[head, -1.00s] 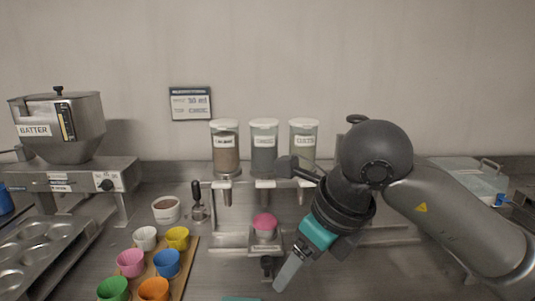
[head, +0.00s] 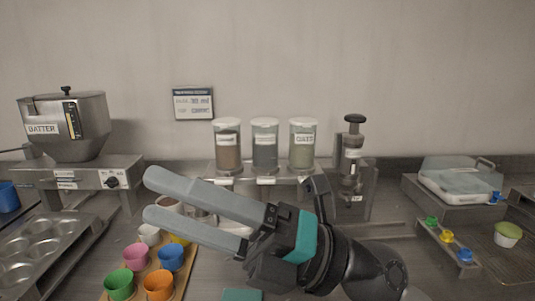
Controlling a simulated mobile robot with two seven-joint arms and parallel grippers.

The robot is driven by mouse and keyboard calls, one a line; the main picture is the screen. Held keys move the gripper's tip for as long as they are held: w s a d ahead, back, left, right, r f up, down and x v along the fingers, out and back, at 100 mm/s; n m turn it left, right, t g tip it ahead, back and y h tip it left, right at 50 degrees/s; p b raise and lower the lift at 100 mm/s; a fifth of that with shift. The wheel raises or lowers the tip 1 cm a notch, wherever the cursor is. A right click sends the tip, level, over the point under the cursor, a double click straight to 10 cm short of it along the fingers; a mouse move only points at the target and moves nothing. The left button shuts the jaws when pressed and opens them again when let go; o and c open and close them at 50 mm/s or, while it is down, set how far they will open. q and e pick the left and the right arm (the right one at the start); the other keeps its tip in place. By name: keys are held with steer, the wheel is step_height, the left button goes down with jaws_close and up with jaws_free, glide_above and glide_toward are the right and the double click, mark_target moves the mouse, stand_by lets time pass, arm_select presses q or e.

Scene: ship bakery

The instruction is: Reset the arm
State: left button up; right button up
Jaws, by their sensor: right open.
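My right gripper (head: 147,196) is in the middle of the head view, with its two long grey fingers pointing left and a teal band near its wrist. The fingers are apart with nothing between them. It hangs above the counter, in front of the dispenser stand and over the back of the cup board. My right arm comes up from the bottom, right of centre. My left gripper is not in the view. The gripper hides the pink domed item's place and part of a small white bowl (head: 170,205).
Coloured cups, such as the blue cup (head: 171,257), stand on a wooden board at lower left. The batter machine (head: 68,128) and muffin tin (head: 38,262) are at left. Three dispensers (head: 265,146) stand behind. A press (head: 352,175) and a lidded box (head: 457,181) are at right.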

steer(key=w+d+f+m+t+h, duration=0.2)
steer(key=w+d+m+t+h, duration=0.45)
steer(key=m+t, duration=0.6)
steer(key=w+d+f+m+t+h, duration=0.1)
steer(key=w+d+m+t+h, duration=0.5)
steer(key=m+t, duration=0.65)
steer(key=d+f+m+g+h, duration=0.4)
steer(key=d+f+m+h, duration=0.15)
steer(key=f, duration=0.45)
steer(key=d+f+m+g+h, duration=0.45)
steer(key=f+m, duration=0.25)
steer(key=f, duration=0.2)
steer(key=s+d+f+m+g, duration=0.2)
steer(key=s+f+g, duration=1.1)
steer(key=s+f, duration=0.8)
step_height(320, 180, down, 23)
steer(key=s, duration=0.3)
steer(key=s+d+f+g, duration=0.2)
steer(key=s+f, duration=1)
steer(key=s, duration=0.2)
steer(key=shift+s+d+f, duration=0.2)
steer(key=shift+s+f, duration=0.05)
steer(key=shift+f, duration=0.05)
